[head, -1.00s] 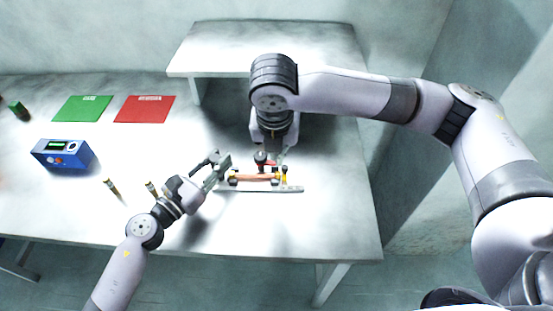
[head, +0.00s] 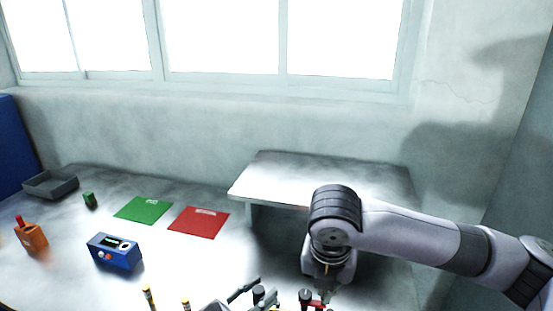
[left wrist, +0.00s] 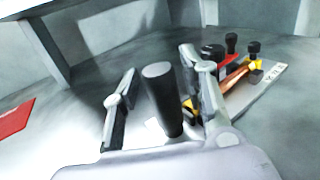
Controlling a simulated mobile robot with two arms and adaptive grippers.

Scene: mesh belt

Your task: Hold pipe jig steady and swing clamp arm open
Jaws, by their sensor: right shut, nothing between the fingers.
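The pipe jig shows in the left wrist view as a pale base plate (left wrist: 272,73) with a copper-coloured pipe (left wrist: 236,78), yellow parts and black knobs. A red clamp arm (left wrist: 222,62) lies by a black knob; it also shows at the bottom edge of the head view (head: 317,304). A black upright post (left wrist: 163,98) stands between the fingers of my left gripper (left wrist: 160,88), which are apart, with a gap visible on the left side. My left gripper is cut off low in the head view (head: 254,294). My right gripper (head: 326,296) is shut beside the red clamp arm; whether it touches is unclear.
A raised grey shelf (head: 290,170) stands behind the jig. A red mat (head: 200,222), a green mat (head: 144,209) and a blue box (head: 115,251) lie to the left. Yellow-banded pegs (head: 149,298) stand near the front. An orange device (head: 31,235) and a grey tray (head: 50,185) are far left.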

